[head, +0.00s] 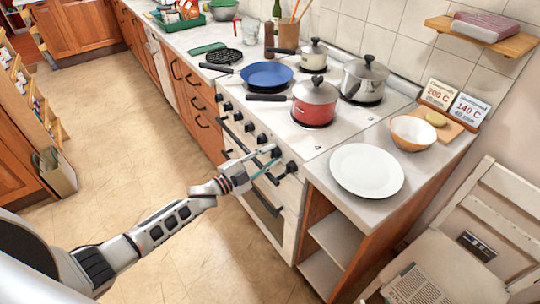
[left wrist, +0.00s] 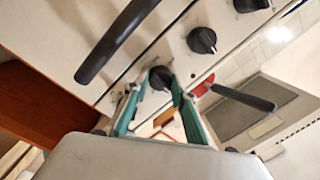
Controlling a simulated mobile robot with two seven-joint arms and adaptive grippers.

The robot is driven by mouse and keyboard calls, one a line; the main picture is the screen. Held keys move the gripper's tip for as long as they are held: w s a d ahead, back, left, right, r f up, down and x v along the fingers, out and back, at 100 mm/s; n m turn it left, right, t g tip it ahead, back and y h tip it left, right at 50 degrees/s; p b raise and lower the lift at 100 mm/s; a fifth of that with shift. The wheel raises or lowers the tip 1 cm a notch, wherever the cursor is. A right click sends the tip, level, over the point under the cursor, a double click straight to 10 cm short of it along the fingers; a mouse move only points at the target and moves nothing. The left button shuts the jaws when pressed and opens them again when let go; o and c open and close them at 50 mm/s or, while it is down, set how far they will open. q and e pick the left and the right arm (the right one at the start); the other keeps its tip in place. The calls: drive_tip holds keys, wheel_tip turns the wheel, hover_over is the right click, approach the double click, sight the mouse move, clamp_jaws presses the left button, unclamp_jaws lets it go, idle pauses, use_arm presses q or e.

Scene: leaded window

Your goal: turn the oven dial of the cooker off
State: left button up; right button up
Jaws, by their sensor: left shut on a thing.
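The white cooker (head: 268,122) has a row of dark dials along its front edge. My left gripper (head: 277,158), with teal fingers, is at the near right end of this row. In the left wrist view, the fingers of this gripper (left wrist: 159,85) are on both sides of a round dark dial (left wrist: 160,77) and are shut on it. Another dial (left wrist: 202,40) beside it shows a pale pointer mark. The held dial's mark and any label are too small to read. My right gripper is not in view.
A dark oven handle (left wrist: 118,38) runs close by the held dial. A red pot (head: 314,108), a blue pan (head: 267,74) and a steel pot (head: 363,82) stand on the hob. A white plate (head: 366,171) lies on the right counter. The floor (head: 135,135) in front is clear.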

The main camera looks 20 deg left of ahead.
use_arm(q)
drive_tip(key=o, duration=1.1)
drive_tip(key=shift+s+a, duration=0.1)
drive_tip(key=v, duration=1.1)
drive_tip(key=shift+s+a+f, duration=0.1)
drive_tip(key=shift+s+a, duration=0.05)
drive_tip(key=shift+s, duration=0.2)
drive_tip(key=s+d+f+n+g+y, duration=0.1)
drive_tip(key=s+d+f+n+y, duration=0.1)
drive_tip(key=s+f+n, duration=0.2)
drive_tip(key=s+d+f+n+g+y, duration=0.1)
drive_tip(key=s+f+n, duration=0.4)
drive_tip(key=s, duration=0.5)
drive_tip(key=s+d+f+n+g+y, duration=0.2)
drive_tip(key=s+d+f+n+y, duration=0.1)
drive_tip(key=s, duration=0.5)
wheel_tip(320, 180, down, 3)
drive_tip(key=shift+s+r+n+y, duration=0.1)
drive_tip(key=shift+r+n+y, duration=0.1)
drive_tip(key=shift+n+y, duration=0.5)
